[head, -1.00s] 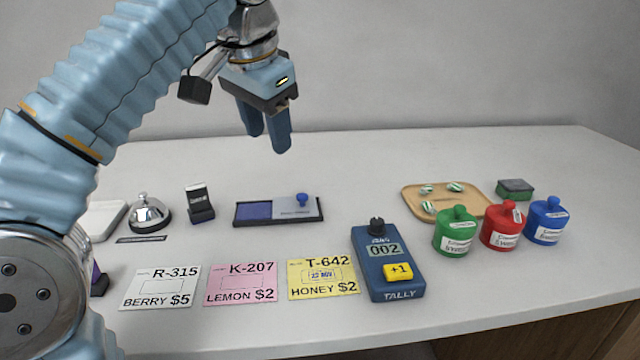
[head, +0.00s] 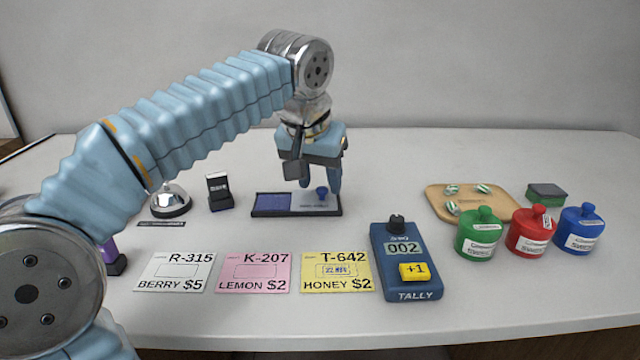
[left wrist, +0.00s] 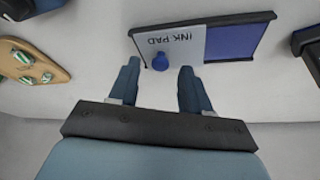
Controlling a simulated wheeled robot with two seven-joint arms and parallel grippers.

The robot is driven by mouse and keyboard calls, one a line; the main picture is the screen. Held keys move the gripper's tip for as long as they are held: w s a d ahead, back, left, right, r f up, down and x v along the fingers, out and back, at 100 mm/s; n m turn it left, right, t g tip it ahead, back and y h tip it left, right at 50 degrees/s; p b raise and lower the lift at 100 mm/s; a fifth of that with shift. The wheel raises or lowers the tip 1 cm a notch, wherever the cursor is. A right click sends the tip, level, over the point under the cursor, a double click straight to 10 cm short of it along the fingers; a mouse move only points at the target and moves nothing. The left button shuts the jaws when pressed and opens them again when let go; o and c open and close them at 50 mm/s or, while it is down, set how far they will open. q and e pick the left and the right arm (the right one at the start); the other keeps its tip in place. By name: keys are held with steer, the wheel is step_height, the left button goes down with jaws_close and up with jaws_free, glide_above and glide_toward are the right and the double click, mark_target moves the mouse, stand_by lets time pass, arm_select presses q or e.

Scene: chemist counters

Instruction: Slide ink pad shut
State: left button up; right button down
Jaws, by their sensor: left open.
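The ink pad (head: 272,204) lies on the counter, a dark tray with a blue-violet pad showing on its left part. A grey sliding lid (head: 308,207) with a blue knob (head: 321,192) covers its right part. In the left wrist view the pad (left wrist: 240,42), the lid labelled INK PAD (left wrist: 176,43) and the knob (left wrist: 160,62) show upside down. My left gripper (head: 320,188) is open, pointing down at the knob; in the left wrist view its fingertips (left wrist: 157,68) stand to either side of the knob, which touches neither. The right gripper is not in view.
A stamp (head: 219,191) and a bell (head: 170,200) stand left of the ink pad. Several price cards (head: 252,272) and a tally counter (head: 405,262) lie in front. Green (head: 479,236), red and blue jars and a wooden tray (head: 436,204) stand at right.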

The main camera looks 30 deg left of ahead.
arm_select(q)
steer(key=shift+w+f, duration=0.25)
steer(key=shift+f, duration=0.3)
jaws_close()
